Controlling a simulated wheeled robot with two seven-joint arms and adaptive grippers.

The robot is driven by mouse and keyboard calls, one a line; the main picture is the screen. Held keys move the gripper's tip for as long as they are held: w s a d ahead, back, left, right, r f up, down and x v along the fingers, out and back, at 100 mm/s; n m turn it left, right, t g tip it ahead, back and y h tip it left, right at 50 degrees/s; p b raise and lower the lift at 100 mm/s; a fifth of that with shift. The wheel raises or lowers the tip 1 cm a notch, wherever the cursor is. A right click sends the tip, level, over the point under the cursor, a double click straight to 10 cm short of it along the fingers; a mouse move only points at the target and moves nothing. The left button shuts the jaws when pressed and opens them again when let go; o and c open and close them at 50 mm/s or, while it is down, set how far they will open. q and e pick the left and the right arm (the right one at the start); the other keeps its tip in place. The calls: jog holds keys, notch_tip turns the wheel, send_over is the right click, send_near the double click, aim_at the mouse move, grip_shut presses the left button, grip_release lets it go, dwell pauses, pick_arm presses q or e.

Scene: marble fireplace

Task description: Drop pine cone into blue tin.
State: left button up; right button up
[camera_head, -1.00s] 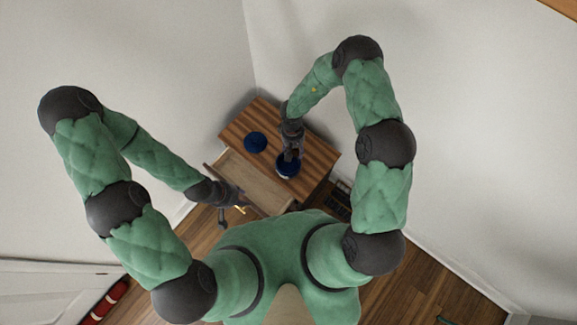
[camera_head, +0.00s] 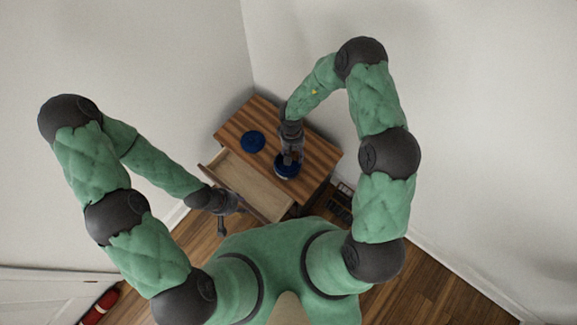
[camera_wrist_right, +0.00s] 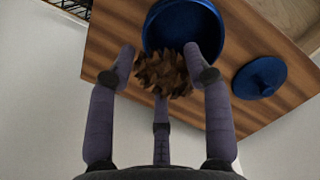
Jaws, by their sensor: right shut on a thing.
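The blue tin (camera_head: 286,171) stands open on the wooden cabinet top in the head view. It also shows in the right wrist view (camera_wrist_right: 182,18), with its mouth just beyond my fingers. My right gripper (camera_head: 291,153) is shut on the brown pine cone (camera_wrist_right: 165,73) and holds it at the near edge of the tin's mouth. How high it is over the rim I cannot tell. My left gripper (camera_head: 236,203) is at the front of the pulled-out drawer; its fingers are too small to read.
The blue lid (camera_head: 253,141) lies on the cabinet top (camera_head: 263,115), left of the tin. The drawer (camera_head: 250,185) is open at the front and looks empty. A dark rack (camera_head: 341,198) stands on the floor right of the cabinet. White walls close in behind.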

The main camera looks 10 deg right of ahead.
jog(key=o, duration=0.9)
jog(key=shift+o, duration=0.2)
notch_tip(320, 180, up, 12)
jog(key=w, duration=0.1)
jog(key=shift+w, duration=0.4)
jog(key=shift+f, duration=0.1)
jog(key=s+d+f+m+t+h, duration=0.2)
jog(key=s+d+f+t, duration=0.1)
jog(key=d+f, duration=0.4)
jog(key=s+a+f+m+y, duration=0.2)
jog(key=s+a+y, duration=0.4)
jog(key=s+a, duration=0.4)
jog(key=s, duration=0.4)
jog(key=shift+s+a+f+g, duration=0.25)
jog(key=shift+a+f+g, duration=0.05)
jog(key=shift+g, duration=0.1)
